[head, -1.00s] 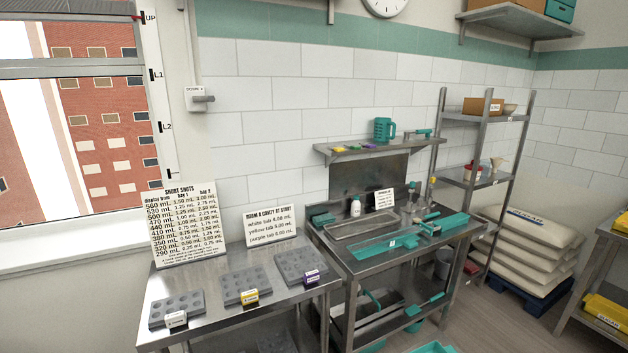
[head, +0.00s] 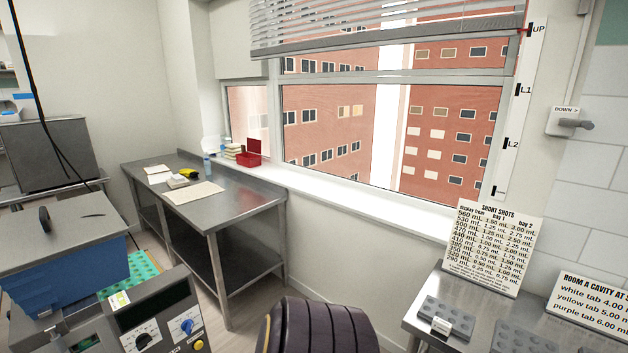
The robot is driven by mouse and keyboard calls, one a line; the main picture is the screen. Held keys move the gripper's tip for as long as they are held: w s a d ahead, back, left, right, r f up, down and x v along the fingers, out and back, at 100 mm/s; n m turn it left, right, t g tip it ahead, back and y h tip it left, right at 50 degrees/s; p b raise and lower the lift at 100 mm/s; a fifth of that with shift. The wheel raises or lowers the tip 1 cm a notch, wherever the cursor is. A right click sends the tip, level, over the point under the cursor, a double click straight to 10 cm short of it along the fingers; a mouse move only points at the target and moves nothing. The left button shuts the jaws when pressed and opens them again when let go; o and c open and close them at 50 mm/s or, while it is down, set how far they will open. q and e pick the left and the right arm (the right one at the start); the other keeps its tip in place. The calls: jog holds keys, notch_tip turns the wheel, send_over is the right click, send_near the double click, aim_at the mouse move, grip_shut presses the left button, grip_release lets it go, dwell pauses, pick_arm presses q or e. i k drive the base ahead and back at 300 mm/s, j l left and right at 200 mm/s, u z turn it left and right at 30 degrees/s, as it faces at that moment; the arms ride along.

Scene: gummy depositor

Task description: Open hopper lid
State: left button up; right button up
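The hopper (head: 75,285) is the blue box at the lower left in the head view. A flat grey lid (head: 75,238) lies across its top and looks shut. A dark upright handle (head: 44,219) stands on the lid. A control panel (head: 155,318) with a dark display, black and blue knobs and a yellow button is just right of the hopper. Neither of my grippers shows in this view.
A mould bench (head: 425,310) is at right. Bare floor shows beside the steel table.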

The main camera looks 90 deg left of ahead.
aim_at(29, 237)
jog(key=u, duration=4.45)
